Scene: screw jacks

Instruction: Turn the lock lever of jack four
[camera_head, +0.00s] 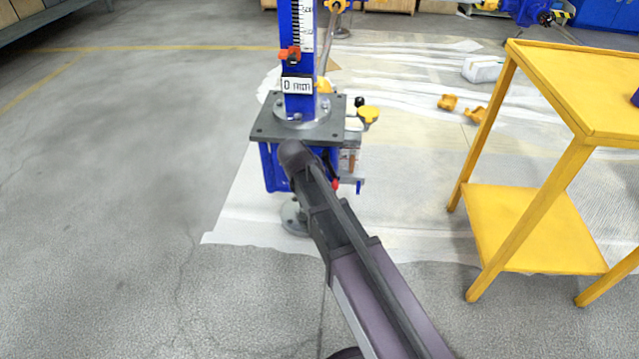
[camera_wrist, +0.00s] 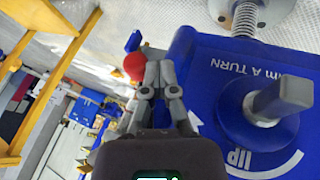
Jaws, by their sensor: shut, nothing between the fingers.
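A screw jack stands in front of me, with a blue scale column (camera_head: 301,45), a grey top plate (camera_head: 265,130) and a blue housing (camera_head: 272,168). Its label reads 0 mm. No jack number is readable. A red ball knob (camera_head: 335,184), likely the lock lever's end, shows at the housing's right side. In the wrist view the red knob (camera_wrist: 135,66) lies just left of my gripper's fingertips (camera_wrist: 160,66). My gripper is shut and empty beside the blue housing (camera_wrist: 205,75); contact with the knob is unclear. The lever's shaft is hidden. My arm hides the gripper in the head view.
A grey square shaft end (camera_wrist: 285,97) sticks out of the housing by an UP arrow. A yellow table (camera_head: 590,90) stands at right. Yellow parts (camera_head: 448,102) and a white container (camera_head: 483,69) lie on the floor sheet. The floor at left is clear.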

